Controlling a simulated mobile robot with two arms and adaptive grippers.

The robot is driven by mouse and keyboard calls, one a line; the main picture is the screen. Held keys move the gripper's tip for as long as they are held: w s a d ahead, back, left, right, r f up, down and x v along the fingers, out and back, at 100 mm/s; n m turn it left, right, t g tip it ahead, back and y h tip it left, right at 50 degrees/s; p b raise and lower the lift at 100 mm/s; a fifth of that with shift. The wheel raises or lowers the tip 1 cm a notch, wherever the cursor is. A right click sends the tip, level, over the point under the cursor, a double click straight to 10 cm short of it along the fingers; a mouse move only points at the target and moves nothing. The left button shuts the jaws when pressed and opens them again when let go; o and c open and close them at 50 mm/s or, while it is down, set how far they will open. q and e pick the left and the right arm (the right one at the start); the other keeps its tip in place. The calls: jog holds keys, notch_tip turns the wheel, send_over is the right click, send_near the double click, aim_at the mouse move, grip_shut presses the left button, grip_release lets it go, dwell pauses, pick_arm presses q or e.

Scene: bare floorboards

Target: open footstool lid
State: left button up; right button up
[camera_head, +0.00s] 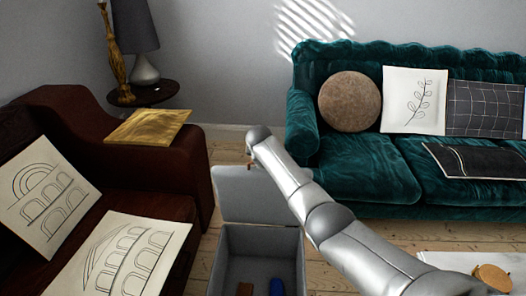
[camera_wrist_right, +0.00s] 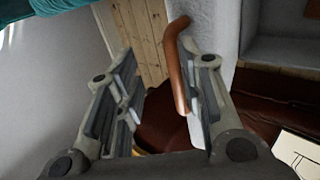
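The grey footstool (camera_head: 225,244) stands on the floor at the bottom middle of the head view. Its lid (camera_head: 238,195) is raised and leans back, so the inside shows. My right arm reaches in from the right, and its wrist is just above the lid's upper edge. In the right wrist view my right gripper (camera_wrist_right: 165,88) has its fingers apart. A copper-coloured bar handle (camera_wrist_right: 179,70) lies between them, nearer the right finger and not clasped. The footstool's open inside (camera_wrist_right: 285,52) shows at upper right there. My left gripper is out of view.
A brown object (camera_head: 244,288) and a blue object (camera_head: 277,286) lie inside the footstool. A dark red sofa (camera_head: 165,160) stands close on the left. A green sofa (camera_head: 365,175) is behind at right. A low table (camera_head: 450,262) is at lower right.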

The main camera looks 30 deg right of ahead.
jog(key=v, duration=0.9)
jog(key=shift+r, duration=0.2)
